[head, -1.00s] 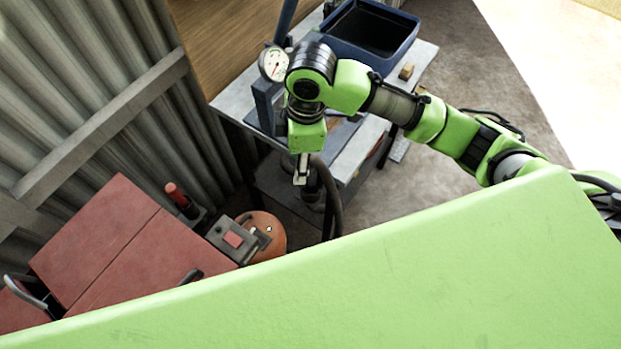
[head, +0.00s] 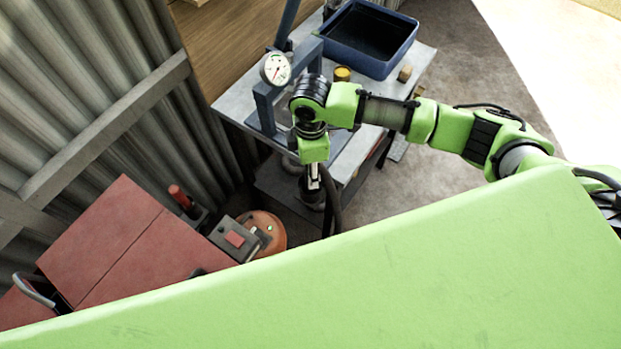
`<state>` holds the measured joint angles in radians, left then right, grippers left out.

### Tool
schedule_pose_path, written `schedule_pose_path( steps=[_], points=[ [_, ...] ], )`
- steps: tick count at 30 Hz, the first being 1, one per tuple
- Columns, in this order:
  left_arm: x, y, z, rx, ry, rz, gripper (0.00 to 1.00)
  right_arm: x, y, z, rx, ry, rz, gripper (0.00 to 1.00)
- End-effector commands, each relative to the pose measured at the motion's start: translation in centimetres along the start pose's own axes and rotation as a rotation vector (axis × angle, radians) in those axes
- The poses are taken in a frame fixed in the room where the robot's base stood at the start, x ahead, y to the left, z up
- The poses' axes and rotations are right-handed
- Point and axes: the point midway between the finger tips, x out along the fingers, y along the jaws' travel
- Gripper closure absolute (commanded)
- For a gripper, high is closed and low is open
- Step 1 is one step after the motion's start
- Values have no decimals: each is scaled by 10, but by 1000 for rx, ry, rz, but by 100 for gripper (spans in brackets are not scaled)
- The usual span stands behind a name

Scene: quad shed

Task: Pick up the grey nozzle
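My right gripper (head: 314,180) comes in from the right and points down beside the near edge of the metal bench. It is small here and seen from above, so I cannot tell whether its fingers are open or shut. A black hose (head: 334,205) hangs right beside it and curves down. I cannot clearly make out the grey nozzle; it may be hidden at the gripper or hose. My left gripper is out of view.
The bench (head: 414,70) carries a blue tray (head: 372,40), a yellow tin (head: 343,74), a wooden block (head: 405,73), a blue press frame (head: 265,105) and a dial gauge (head: 275,69). A red cabinet (head: 105,235) and an orange round object (head: 272,232) stand lower left. My green body covers the foreground.

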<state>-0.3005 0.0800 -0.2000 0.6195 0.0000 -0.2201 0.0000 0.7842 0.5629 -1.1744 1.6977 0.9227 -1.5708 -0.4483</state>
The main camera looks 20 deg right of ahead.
Motion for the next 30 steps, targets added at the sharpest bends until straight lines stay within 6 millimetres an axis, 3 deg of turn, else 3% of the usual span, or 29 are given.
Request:
schedule_pose_path(
  steps=[3,7,15,16,21,30],
  points=[
    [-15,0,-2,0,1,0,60,16,-1,0,2,-3,-5,59],
    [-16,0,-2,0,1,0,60,34,-1,0,0,-2,-2,59],
    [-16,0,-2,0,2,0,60,40,0,0,-1,-1,0,59],
    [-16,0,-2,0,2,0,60,40,0,0,-1,-1,0,61],
    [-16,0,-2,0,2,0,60,39,0,0,-1,-1,0,100],
    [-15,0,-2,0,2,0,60,38,0,0,0,-1,1,100]
  ],
)
